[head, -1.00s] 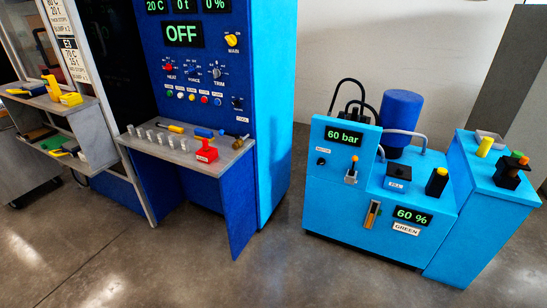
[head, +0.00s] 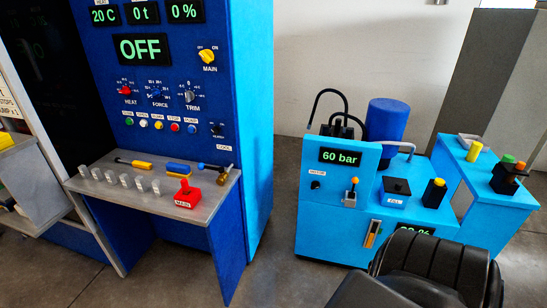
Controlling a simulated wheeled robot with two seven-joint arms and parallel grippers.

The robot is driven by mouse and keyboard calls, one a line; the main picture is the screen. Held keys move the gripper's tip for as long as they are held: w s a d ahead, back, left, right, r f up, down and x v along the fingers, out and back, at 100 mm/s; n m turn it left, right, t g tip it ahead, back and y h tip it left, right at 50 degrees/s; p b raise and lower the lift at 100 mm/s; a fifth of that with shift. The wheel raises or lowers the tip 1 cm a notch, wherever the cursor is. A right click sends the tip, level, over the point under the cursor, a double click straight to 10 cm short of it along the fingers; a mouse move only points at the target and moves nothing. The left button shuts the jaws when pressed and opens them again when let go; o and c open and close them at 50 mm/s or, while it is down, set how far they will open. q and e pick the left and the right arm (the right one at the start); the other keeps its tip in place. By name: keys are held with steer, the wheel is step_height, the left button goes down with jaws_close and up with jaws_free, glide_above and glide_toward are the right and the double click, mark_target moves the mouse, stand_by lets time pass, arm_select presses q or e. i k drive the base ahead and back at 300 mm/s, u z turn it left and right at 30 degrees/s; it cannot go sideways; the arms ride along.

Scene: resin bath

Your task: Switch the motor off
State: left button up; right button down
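The blue hydraulic unit (head: 333,233) stands at the right in the head view. On its front panel is a small black motor knob (head: 316,185) under a small label that seems to read MOTOR. Which way the knob points is too small to tell. The display beside it (head: 340,157) reads 60 bar. A lever with an orange top (head: 354,183) stands to the knob's right. A dark link of my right arm comes up at the bottom right, in front of the unit's lower right part. Neither of my grippers shows.
The tall blue press cabinet (head: 226,75) stands at the left, its display (head: 140,48) reading OFF. Grey floor (head: 270,275) is free between the machines.

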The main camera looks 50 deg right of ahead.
mark_target(315, 183)
steer(key=i, duration=0.85)
steer(key=z, duration=0.85)
steer(key=i, duration=0.75)
steer(key=z, duration=0.65)
